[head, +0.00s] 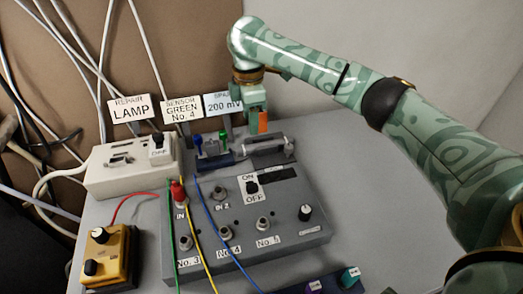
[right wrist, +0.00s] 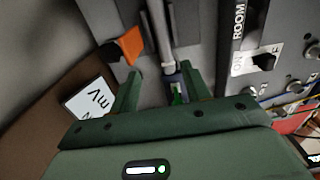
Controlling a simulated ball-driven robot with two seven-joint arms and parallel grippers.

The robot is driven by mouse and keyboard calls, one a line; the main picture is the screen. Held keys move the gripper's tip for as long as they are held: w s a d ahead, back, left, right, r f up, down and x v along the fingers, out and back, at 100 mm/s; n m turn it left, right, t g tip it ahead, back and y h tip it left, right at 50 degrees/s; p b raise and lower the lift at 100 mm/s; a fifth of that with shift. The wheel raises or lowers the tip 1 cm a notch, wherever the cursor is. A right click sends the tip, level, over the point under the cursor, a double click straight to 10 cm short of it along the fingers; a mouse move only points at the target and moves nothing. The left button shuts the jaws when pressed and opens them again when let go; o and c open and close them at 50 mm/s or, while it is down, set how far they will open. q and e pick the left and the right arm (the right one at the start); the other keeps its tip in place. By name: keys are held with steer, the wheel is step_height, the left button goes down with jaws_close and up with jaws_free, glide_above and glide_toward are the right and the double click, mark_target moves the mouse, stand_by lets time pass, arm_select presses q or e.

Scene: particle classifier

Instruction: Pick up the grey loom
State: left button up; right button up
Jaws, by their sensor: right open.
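What looks like the grey loom (head: 268,146) is a short grey rod with pale ends, lying behind the large grey control box in the head view. In the right wrist view the grey rod (right wrist: 158,28) runs up the picture beyond the fingertips, in line with the gap between them. My right gripper (head: 256,103) points down just above the rod's left part. In the right wrist view the gripper (right wrist: 160,78) is open, its green fingers to either side of the rod's near end. I cannot tell whether they touch it. My left gripper is not in view.
An orange piece (head: 263,122) stands close by my right gripper. Blue and green plugs (head: 210,145) sit left of the rod. The control box (head: 320,232) with switches and wires lies in front. A white lamp box (head: 110,180) and a yellow box (head: 122,270) stand left.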

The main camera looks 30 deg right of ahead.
mark_target(249, 146)
step_height(249, 146, down, 3)
steer(key=shift+f+b, duration=0.15)
steer(key=shift+b, duration=0.45)
steer(key=f, duration=0.1)
steer(key=b, duration=0.1)
steer(key=f+b, duration=0.1)
steer(key=shift+s+a+f, duration=0.3)
steer(key=shift+a, duration=0.1)
step_height(249, 146, down, 3)
steer(key=shift+a+r+b, duration=0.15)
steer(key=shift+r+b, duration=0.05)
steer(key=shift+b, duration=1)
steer(key=shift+r, duration=0.3)
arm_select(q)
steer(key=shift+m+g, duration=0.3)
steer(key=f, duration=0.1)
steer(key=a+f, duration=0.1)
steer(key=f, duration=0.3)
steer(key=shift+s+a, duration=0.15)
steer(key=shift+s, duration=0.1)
arm_select(e)
jaws_close()
